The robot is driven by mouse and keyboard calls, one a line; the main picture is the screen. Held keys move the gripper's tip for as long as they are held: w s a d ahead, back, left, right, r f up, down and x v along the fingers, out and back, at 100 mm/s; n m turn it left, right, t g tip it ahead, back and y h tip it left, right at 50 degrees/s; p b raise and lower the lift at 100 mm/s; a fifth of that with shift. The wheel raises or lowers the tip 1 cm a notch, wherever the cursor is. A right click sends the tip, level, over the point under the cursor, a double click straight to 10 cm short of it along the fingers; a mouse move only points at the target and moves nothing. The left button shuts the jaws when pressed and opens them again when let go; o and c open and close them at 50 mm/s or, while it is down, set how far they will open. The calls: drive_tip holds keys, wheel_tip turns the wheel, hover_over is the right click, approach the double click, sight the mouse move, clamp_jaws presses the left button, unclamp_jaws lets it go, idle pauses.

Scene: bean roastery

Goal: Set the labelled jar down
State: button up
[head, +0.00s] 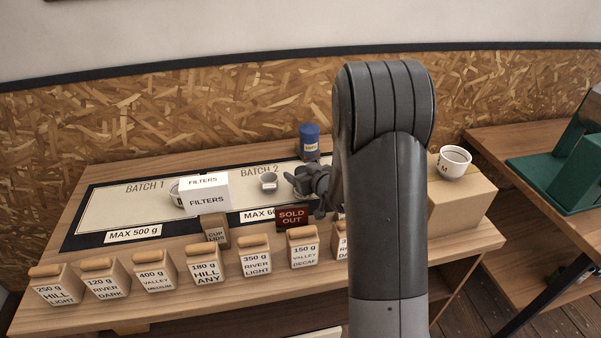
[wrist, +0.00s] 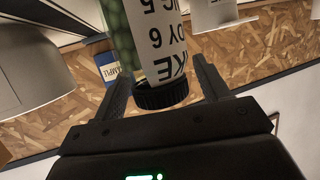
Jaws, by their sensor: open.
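The labelled jar (wrist: 165,50) shows in the wrist view, with green contents, a white label with black print and a black ridged cap at its near end. My gripper (wrist: 162,78) is open, with one finger on each side of the jar. I cannot tell whether either finger touches it. In the head view my gripper (head: 312,184) is low over the Batch 2 side of the board (head: 130,205). My arm hides much of that area, and I cannot make out the jar there.
A filters box (head: 204,198), a small grey cup (head: 269,181) and a sold-out sign (head: 292,217) are nearby. Several weight-labelled blocks (head: 206,267) line the front. A white cup (head: 454,163) stands right.

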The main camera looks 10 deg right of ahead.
drive_tip(key=v, duration=0.5)
drive_tip(key=shift+s+r, duration=0.1)
drive_tip(key=shift+s, duration=0.1)
drive_tip(key=shift+o, duration=0.2)
drive_tip(key=shift+s+d+r, duration=0.1)
drive_tip(key=shift+s+d, duration=0.05)
drive_tip(key=shift+s, duration=0.15)
drive_tip(key=shift+o, duration=1.1)
drive_tip(key=shift+s, duration=0.25)
drive_tip(key=shift+r, duration=0.15)
